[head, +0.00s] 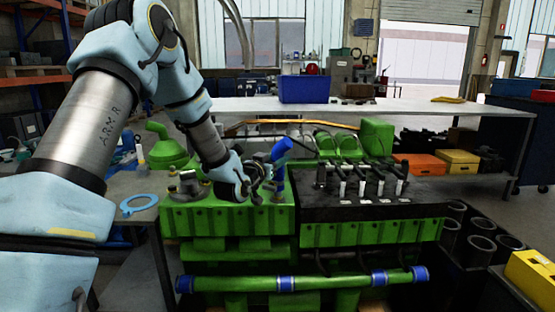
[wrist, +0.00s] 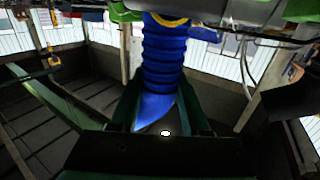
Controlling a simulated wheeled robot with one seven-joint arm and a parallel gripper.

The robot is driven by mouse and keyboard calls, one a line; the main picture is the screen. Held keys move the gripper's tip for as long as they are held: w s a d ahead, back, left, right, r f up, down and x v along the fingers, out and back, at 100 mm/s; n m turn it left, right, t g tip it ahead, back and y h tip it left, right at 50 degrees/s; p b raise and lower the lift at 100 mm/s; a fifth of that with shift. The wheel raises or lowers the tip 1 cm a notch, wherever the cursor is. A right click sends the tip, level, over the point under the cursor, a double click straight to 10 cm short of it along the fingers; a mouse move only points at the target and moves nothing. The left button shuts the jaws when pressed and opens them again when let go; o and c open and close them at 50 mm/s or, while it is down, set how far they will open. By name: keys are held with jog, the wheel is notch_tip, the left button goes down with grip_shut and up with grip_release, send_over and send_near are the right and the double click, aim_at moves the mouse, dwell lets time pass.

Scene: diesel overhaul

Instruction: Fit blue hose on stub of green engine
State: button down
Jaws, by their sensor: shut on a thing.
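The blue hose (head: 281,150) stands roughly upright above the green engine (head: 228,220), its upper end bent to the right. In the wrist view the ribbed blue hose (wrist: 163,55) runs between the two fingers. My gripper (head: 268,180) is shut on the hose, low over the left engine block; it also shows in the wrist view (wrist: 155,110). The hose's lower end is partly hidden by the gripper and engine parts. I cannot make out the stub or tell whether the hose touches it.
A black valve deck with several white-tipped parts (head: 365,185) lies right of the gripper. A green pipe with blue bands (head: 300,283) crosses the engine front. A light blue ring (head: 139,204) lies on the left side table. A blue bin (head: 304,89) stands on the rear bench.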

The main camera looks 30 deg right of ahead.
jog(key=shift+f+b, duration=1.7)
jog(key=shift+f, duration=0.15)
dwell(0.6)
jog(key=shift+c, duration=1.5)
grip_release()
